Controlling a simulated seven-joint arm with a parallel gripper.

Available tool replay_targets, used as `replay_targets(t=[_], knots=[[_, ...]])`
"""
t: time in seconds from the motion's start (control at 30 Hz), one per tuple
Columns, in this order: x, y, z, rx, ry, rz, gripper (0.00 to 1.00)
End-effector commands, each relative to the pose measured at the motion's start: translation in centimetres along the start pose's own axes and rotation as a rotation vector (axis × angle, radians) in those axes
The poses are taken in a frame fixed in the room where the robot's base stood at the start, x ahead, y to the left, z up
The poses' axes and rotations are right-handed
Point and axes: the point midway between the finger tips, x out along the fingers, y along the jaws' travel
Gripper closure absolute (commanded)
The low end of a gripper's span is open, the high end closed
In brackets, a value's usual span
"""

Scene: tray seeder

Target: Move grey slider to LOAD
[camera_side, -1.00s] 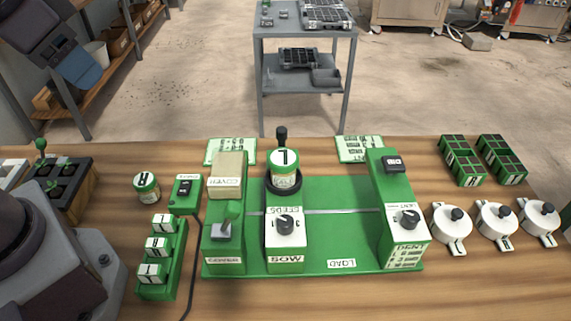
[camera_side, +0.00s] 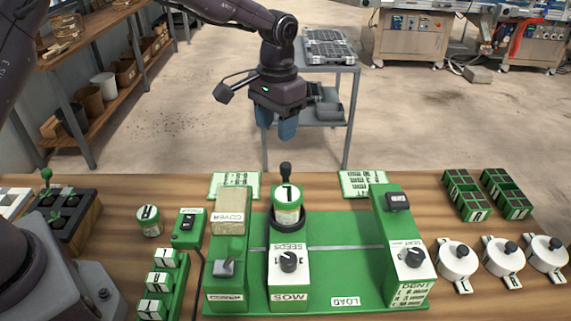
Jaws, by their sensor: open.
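The green seeder (camera_side: 345,285) stands on the wooden table, with a white LOAD label (camera_side: 345,301) at its front edge, right of the SOW block (camera_side: 290,279). A thin grey rail (camera_side: 345,247) crosses the green base. A small grey block (camera_side: 224,268) sits on the left housing above its front label. I cannot tell for sure which part is the grey slider. My gripper (camera_side: 277,122) points down with blue fingers, open and empty, in the air beyond the seeder's back side. It touches nothing on the table.
A jar marked 1 (camera_side: 287,206) stands on the seeder, with a black knob (camera_side: 286,169) behind it. The beige COVER block (camera_side: 231,208) is to its left and a tall right housing (camera_side: 390,225) to its right. White round lidded pieces (camera_side: 456,260) and green trays (camera_side: 465,195) lie at right.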

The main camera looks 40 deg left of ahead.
Motion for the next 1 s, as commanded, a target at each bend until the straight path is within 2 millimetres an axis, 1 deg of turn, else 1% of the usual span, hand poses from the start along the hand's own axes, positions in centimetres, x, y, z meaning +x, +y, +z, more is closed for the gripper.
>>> replay_targets(t=[0.03, 0.1, 0.2, 0.27, 0.37, 0.47, 0.7, 0.8, 0.9, 1.0], knots=[[-0.1, 0.1, -1.0, -0.005, 0.011, 0.000, 0.48], [-1.0, 0.2, -1.9, -0.013, 0.034, 0.004, 0.48], [-1.7, 0.3, -2.3, -0.022, 0.047, 0.009, 0.48], [-1.2, 0.3, -2.1, -0.028, 0.035, 0.008, 0.48], [0.0, 0.3, -2.1, -0.029, 0.034, 0.008, 0.48], [1.9, 0.3, -2.1, -0.029, 0.032, 0.008, 0.48], [7.0, 0.4, -2.3, -0.028, 0.033, 0.008, 0.48], [8.7, 0.4, -2.4, -0.028, 0.034, 0.007, 0.48], [9.9, 0.4, -2.5, -0.028, 0.036, 0.008, 0.48], [10.7, 0.4, -2.5, -0.028, 0.036, 0.008, 0.48]])
